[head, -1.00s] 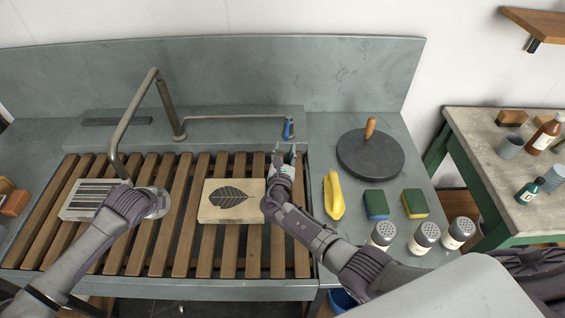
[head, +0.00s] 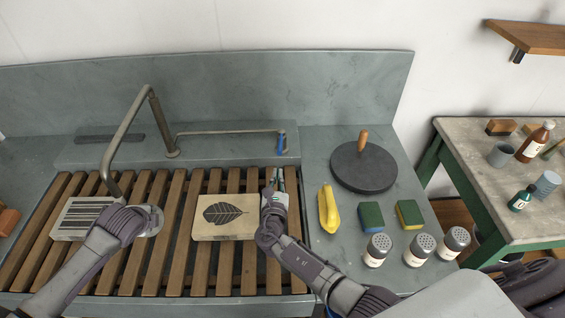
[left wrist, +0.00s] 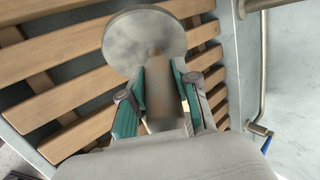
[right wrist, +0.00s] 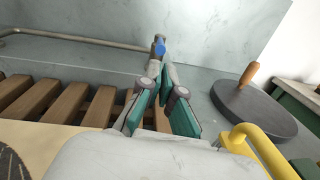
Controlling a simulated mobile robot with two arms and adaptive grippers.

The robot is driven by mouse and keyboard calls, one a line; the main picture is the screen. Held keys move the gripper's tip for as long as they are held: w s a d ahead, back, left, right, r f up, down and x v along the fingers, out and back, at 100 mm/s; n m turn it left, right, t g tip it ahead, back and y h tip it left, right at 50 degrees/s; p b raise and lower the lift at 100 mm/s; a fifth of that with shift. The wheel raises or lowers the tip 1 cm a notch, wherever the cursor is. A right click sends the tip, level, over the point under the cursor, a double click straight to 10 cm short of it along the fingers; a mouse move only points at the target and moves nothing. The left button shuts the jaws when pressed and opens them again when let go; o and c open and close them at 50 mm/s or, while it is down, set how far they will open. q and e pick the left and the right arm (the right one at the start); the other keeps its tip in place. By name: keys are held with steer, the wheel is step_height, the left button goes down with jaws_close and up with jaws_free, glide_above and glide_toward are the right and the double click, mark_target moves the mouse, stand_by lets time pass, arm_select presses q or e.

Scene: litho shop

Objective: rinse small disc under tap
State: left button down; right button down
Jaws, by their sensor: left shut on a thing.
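The small disc (head: 152,221) is round and grey with a short handle. My left gripper (left wrist: 160,75) is shut on that handle (left wrist: 157,95), and the disc face (left wrist: 140,38) shows beyond the fingertips. It is over the slatted rack, just right of and below the tap's spout (head: 113,186). The tap's bent metal pipe (head: 128,125) rises from the ledge behind. A blue lever (head: 281,143) stands at the right end of a thin pipe. My right gripper (head: 277,176) is in front of the lever, its fingertips close together and nothing seen between them. The lever also shows in the right wrist view (right wrist: 160,46).
A leaf-carved block (head: 226,232) and a striped block (head: 72,232) lie on the wooden slats (head: 176,262). On the right counter are a large dark disc (head: 362,178), a yellow object (head: 328,208), two sponges (head: 370,216) and shakers (head: 415,249). A side table (head: 478,160) stands right.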

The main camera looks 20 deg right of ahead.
mark_target(281, 142)
arm_select(q)
steer(key=shift+w+r, duration=0.1)
steer(key=shift+r, duration=0.05)
arm_select(e)
steer(key=s+d+r+n+y, duration=0.15)
steer(key=d+n, duration=0.25)
steer(key=n, duration=0.8)
steer(key=s+d+n+y, duration=0.1)
steer(key=d+n+y, duration=0.3)
steer(key=n, duration=0.8)
steer(key=w+a+f+h, duration=0.1)
steer(key=w, duration=1)
steer(key=shift+t, duration=0.3)
steer(key=shift+w+f, duration=0.1)
